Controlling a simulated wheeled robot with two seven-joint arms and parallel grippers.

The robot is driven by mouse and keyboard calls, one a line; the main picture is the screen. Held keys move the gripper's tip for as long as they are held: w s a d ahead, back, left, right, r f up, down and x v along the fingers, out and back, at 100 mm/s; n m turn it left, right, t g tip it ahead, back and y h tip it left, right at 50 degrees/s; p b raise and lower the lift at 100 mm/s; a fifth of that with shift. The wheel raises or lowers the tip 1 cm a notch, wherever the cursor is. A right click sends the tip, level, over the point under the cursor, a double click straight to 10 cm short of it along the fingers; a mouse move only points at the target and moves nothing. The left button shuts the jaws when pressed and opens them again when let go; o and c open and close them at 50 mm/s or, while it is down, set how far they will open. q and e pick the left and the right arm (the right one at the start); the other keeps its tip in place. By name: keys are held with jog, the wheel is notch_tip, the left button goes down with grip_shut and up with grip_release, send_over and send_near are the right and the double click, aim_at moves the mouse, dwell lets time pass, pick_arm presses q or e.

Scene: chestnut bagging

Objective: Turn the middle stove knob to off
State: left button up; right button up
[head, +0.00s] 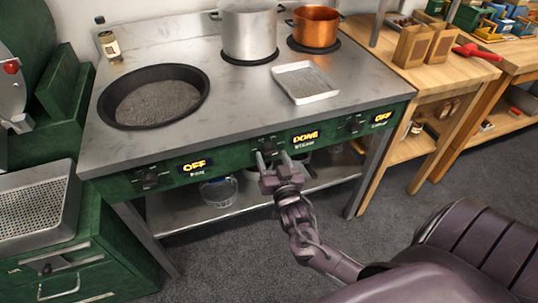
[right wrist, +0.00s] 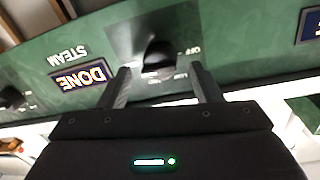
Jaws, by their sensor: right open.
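The middle stove knob (head: 268,145) is on the green front panel, left of a lit display (head: 305,137) reading DONE. In the right wrist view the dark knob (right wrist: 157,56) sits on a dark plate, and the display (right wrist: 83,76) reads DONE beside the word STEAM. My right gripper (head: 271,160) is open in front of the panel at this knob. In the right wrist view my right gripper (right wrist: 161,74) has its two fingers apart, one either side of the knob's near end. Whether they touch it I cannot tell. My left gripper is not in view.
The left knob (head: 150,179) and right knob (head: 352,124) have displays reading OFF. On the stovetop are a black pan (head: 195,113), a silver pot (head: 250,35), a copper pot (head: 316,27) and a metal tray (head: 306,83). A glass bowl (head: 218,191) stands on the shelf below.

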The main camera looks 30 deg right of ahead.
jog(key=shift+x, duration=0.95)
jog(key=c, duration=0.9)
